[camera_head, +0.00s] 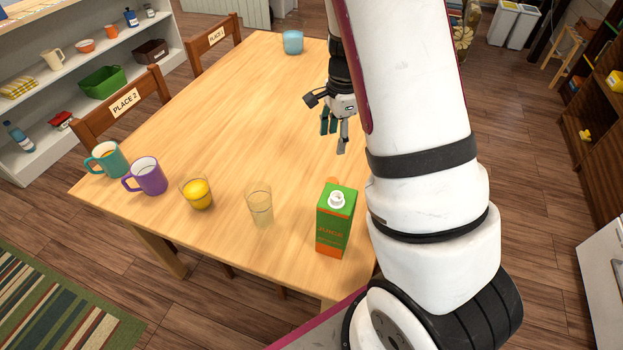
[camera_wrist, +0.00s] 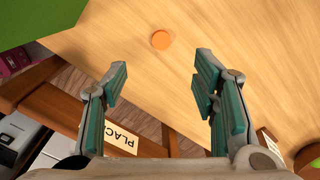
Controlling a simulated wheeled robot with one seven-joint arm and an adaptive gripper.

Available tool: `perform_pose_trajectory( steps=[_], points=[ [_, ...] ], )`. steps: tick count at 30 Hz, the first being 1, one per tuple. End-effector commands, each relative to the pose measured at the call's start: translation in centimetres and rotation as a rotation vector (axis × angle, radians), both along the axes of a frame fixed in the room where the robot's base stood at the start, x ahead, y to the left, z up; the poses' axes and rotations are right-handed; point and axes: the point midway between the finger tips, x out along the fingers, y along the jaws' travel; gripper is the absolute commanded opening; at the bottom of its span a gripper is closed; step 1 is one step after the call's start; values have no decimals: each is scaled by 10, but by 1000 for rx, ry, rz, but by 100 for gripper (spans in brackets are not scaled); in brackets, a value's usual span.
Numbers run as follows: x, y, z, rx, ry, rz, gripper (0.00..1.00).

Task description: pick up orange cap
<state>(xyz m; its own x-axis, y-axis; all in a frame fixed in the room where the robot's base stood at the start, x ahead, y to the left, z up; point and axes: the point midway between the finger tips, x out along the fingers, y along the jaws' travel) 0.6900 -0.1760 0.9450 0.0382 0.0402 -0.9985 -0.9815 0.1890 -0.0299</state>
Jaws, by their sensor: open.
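The orange cap (camera_wrist: 161,40) is a small flat disc on the wooden table top, seen beyond my fingertips in the wrist view. In the head view an orange edge, probably the cap (camera_head: 332,181), shows just behind the juice carton, which hides the rest. My gripper (camera_head: 335,138) is open and empty above the table, on the far side of the carton. In the wrist view its two fingers (camera_wrist: 160,85) are wide apart, with the cap above the gap between them and not touching either.
The green juice carton (camera_head: 336,222) with a white spout stands at the table's near right. Two glasses (camera_head: 198,195) (camera_head: 260,206), a purple mug (camera_head: 146,177) and a teal mug (camera_head: 107,160) line the near side. A blue cup (camera_head: 293,42) stands at the far end. The table's middle is clear.

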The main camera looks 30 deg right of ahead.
Motion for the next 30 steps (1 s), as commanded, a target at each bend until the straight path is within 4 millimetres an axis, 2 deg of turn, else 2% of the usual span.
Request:
perform_pose_trajectory(
  steps=[1, 3, 7, 11, 21, 30],
  points=[
    [1, -9, -14, -12, 18, -41, 54],
    [2, -17, -24, -24, 30, -85, 54],
    [2, -25, -36, -37, 41, -126, 54],
    [2, -26, -50, -38, 44, -133, 54],
    [2, -25, -109, -38, 44, -130, 54],
    [3, -24, -131, -38, 43, -129, 54]
  ],
)
